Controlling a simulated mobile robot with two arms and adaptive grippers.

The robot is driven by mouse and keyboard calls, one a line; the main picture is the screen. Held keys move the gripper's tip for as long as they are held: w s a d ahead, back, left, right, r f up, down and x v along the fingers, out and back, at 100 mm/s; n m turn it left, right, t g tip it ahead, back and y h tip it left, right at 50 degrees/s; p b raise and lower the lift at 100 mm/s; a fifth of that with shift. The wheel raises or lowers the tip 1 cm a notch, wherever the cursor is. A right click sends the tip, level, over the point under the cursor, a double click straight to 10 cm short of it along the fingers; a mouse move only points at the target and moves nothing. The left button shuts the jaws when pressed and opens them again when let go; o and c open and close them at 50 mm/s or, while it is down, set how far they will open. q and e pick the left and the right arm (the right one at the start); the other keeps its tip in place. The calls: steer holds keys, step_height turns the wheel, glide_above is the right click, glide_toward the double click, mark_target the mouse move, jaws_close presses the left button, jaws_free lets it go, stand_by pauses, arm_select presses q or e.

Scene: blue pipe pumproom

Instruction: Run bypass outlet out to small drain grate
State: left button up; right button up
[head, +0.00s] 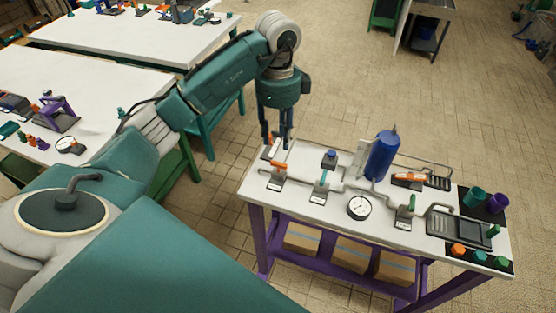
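My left gripper (277,144) points down at the left end of the white-topped bench, its two fingers apart. An orange-handled valve (270,153) on a pale plate sits at or just below the fingertips; I cannot tell whether they touch it. Along the pipework stand another orange-handled valve (277,174), a green-handled valve (320,183) and another green-handled valve (406,210). An orange-handled part (407,178) lies behind. One pipe end reaches the smaller dark grate (437,182); another bends over the larger dark grate (458,229). My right gripper is not in view.
A blue tank (383,156) stands at the bench's back, and a white gauge (359,207) near its front. Purple (497,203) and teal (474,197) cups and several coloured knobs stand at the right end. Cardboard boxes (303,239) sit on the lower shelf.

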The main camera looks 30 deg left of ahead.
mark_target(278, 164)
arm_select(q)
step_height(278, 164, down, 11)
steer(key=shift+r+p, duration=0.15)
steer(key=shift+p, duration=0.85)
jaws_close()
